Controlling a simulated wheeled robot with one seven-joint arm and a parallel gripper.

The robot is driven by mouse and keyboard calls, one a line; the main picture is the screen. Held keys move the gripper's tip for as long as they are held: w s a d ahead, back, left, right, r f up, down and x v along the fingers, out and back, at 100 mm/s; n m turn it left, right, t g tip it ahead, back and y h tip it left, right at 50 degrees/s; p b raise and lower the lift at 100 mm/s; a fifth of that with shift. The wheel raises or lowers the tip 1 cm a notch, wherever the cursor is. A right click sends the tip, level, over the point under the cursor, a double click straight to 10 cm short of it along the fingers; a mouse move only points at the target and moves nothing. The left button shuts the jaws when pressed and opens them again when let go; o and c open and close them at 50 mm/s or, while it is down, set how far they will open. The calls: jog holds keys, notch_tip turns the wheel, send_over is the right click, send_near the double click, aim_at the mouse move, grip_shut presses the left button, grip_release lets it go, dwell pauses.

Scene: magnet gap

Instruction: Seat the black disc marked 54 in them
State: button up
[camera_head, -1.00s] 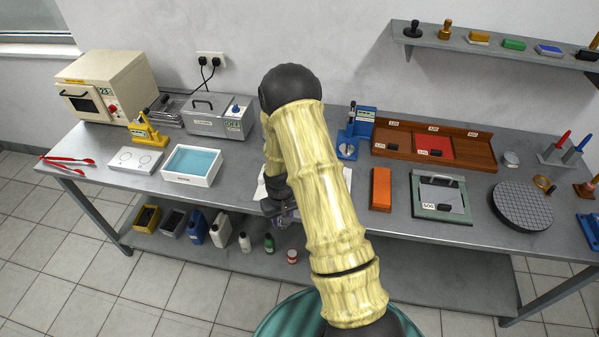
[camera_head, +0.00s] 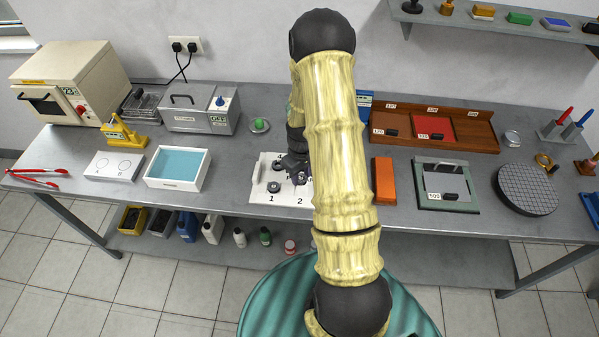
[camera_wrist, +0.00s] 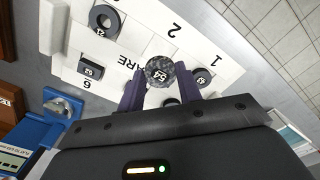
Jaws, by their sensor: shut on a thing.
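A dark speckled disc marked 54 (camera_wrist: 160,72) is between the fingertips of my gripper (camera_wrist: 160,86) in the wrist view. My gripper is shut on it, with its marked face toward the camera. Behind it is a white board (camera_wrist: 140,18) with printed numbers and a partly hidden word ending in "ARE". On the board are a dark ring (camera_wrist: 105,20), another dark round piece (camera_wrist: 203,78) and a small black block (camera_wrist: 91,67). In the head view my gripper (camera_head: 296,172) is over the white board (camera_head: 258,196), partly hidden by my arm. I cannot tell whether the disc touches the board.
A blue-filled tray (camera_head: 178,168) and a white two-circle plate (camera_head: 115,166) are left of the board. An orange block (camera_head: 384,181) and a green-framed plate (camera_head: 447,187) are to the right. A blue device (camera_wrist: 58,112) is close to my gripper in the wrist view.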

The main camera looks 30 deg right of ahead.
aim_at(301, 191)
jog(key=shift+s+d, duration=0.1)
jog(key=shift+s, duration=0.1)
jog(key=shift+w+f+b, duration=0.1)
jog(key=shift+f+b, duration=1.9)
jog(key=shift+f, duration=0.8)
jog(key=shift+f, duration=0.15)
jog(key=o, duration=1.1)
jog(key=shift+c, duration=0.5)
jog(key=c, duration=0.4)
jog(key=shift+w, duration=0.1)
jog(key=shift+c, duration=0.2)
